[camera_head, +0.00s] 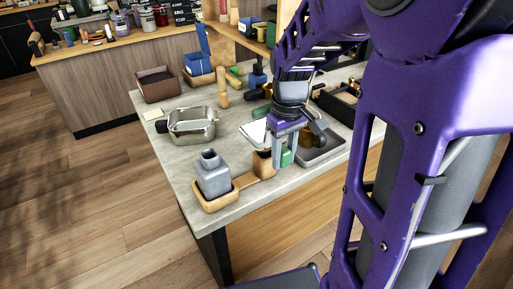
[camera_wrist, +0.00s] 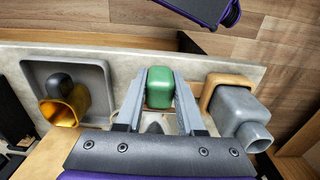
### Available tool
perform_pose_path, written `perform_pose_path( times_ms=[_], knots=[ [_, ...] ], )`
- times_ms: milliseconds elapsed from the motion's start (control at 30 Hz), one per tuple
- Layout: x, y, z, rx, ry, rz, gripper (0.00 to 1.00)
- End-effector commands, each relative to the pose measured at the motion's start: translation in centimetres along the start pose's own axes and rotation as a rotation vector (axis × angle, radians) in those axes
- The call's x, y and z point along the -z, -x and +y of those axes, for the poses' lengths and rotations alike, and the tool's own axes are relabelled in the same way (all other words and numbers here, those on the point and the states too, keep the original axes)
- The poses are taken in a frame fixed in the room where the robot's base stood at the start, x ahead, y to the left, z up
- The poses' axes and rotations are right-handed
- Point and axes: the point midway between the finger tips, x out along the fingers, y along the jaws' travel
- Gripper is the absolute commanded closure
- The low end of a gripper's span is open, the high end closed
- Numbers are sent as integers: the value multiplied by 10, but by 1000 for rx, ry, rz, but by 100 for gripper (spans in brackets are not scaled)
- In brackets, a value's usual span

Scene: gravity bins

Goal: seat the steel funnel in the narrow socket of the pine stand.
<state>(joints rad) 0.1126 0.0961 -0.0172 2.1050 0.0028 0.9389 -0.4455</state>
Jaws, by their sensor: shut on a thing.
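The grey steel funnel (camera_head: 213,175), a square body with a short neck on top, stands in the wide left socket of the pine stand (camera_head: 222,203). In the wrist view the funnel (camera_wrist: 238,108) is at the right, in the pine rim (camera_wrist: 210,88). The stand's narrower upright part (camera_head: 262,164) is just left of my gripper (camera_head: 284,160), partly hidden by it. My gripper is shut on a green block (camera_wrist: 172,88), which lies between its fingers low over the counter. My gripper is apart from the funnel.
A grey tray (camera_head: 325,148) right of my gripper holds a yellow metal funnel (camera_wrist: 72,105). A steel pan (camera_head: 190,126) stands behind the stand, with a brown bin (camera_head: 158,86) further back. The counter's front edge is close to the stand.

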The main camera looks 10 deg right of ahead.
Motion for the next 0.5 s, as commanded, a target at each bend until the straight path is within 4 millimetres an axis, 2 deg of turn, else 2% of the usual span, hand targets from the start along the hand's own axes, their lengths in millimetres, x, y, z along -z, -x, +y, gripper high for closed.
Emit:
perform_pose_path(
  times_ms=[500],
  knots=[
    [0,-6,0,0,0,0,100]
  ],
)
